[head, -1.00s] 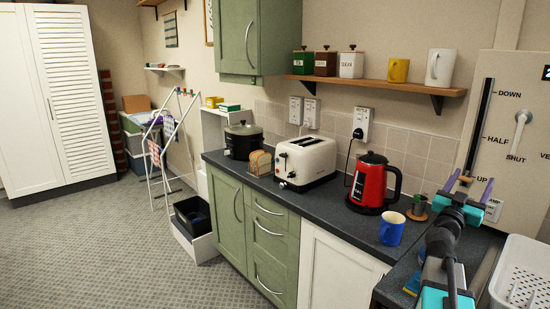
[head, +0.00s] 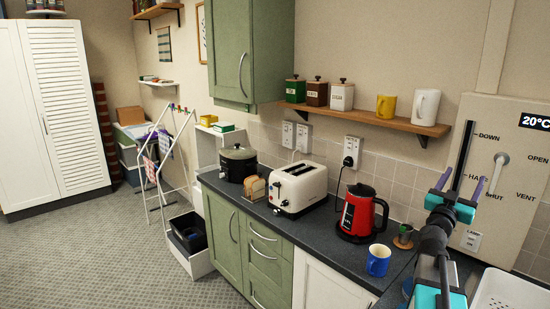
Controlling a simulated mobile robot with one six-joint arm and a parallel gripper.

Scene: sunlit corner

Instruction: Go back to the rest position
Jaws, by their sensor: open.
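My gripper (head: 462,187) is at the right of the head view, raised in front of the wall panel. Its two purple-tipped fingers stand apart, and nothing shows between them. My arm rises from the bottom right, over the end of the dark counter (head: 328,238). The gripper overlaps the panel (head: 519,158) in the picture; I cannot tell how far apart they are.
On the counter stand a blue mug (head: 378,261), a red kettle (head: 358,213), a cream toaster (head: 298,188), bread (head: 253,189) and a black cooker (head: 237,163). A white rack (head: 510,292) is at the bottom right. A wall shelf (head: 372,117) holds canisters and mugs. The carpet (head: 100,245) at left is clear.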

